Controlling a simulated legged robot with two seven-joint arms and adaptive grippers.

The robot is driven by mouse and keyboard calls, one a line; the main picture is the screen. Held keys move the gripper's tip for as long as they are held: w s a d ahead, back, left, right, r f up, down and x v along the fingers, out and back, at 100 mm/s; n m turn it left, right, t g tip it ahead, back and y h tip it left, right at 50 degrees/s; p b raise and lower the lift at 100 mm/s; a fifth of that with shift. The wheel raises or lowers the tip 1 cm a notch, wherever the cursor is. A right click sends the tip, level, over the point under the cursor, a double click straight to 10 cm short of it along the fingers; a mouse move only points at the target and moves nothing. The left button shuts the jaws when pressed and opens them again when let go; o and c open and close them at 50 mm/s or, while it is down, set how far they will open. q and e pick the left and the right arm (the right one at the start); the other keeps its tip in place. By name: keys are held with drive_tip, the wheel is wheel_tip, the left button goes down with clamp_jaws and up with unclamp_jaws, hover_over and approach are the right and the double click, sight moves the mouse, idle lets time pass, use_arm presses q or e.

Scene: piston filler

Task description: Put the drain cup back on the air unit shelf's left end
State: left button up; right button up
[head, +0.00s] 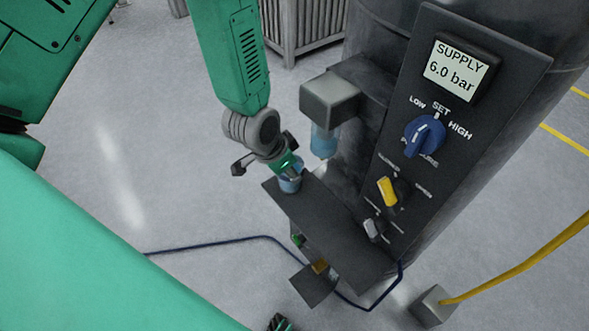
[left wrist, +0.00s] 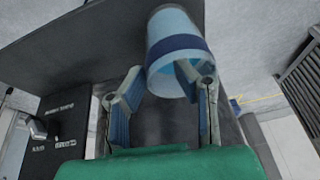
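The drain cup (head: 289,184) is light blue with a dark blue band. In the head view it is at the left end of the dark air unit shelf (head: 335,225), seemingly upright; its contact with the shelf is hard to see. My left gripper (head: 284,166) is right at the cup and partly covers it. In the left wrist view the cup (left wrist: 180,30) is close to the spread fingers of my left gripper (left wrist: 165,88). The right-hand finger overlaps the cup; the left-hand one is apart from it. A dark green-striped tip at the bottom edge may be my right gripper (head: 279,322).
A grey block with a blue bowl (head: 323,141) hangs above the shelf, close to my left gripper. The control panel (head: 430,120) reads 6.0 bar. A dark blue hose (head: 215,244) and a yellow cable (head: 520,272) cross the floor.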

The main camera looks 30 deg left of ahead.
use_arm(q)
drive_tip(key=shift+a, duration=0.1)
drive_tip(key=shift+r, duration=0.25)
drive_tip(key=v, duration=1.2)
drive_tip(key=s+a+f+n+g+y, duration=0.25)
drive_tip(key=s+f+n+g, duration=0.2)
drive_tip(key=s+f, duration=1.45)
wheel_tip(320, 180, down, 11)
drive_tip(key=b, duration=1)
drive_tip(key=shift+w+t+h, duration=0.45)
use_arm(e)
wheel_tip(320, 180, down, 10)
use_arm(q)
drive_tip(key=shift+d+n, duration=0.1)
drive_tip(key=shift+n, duration=0.15)
use_arm(e)
drive_tip(key=shift+d, duration=0.15)
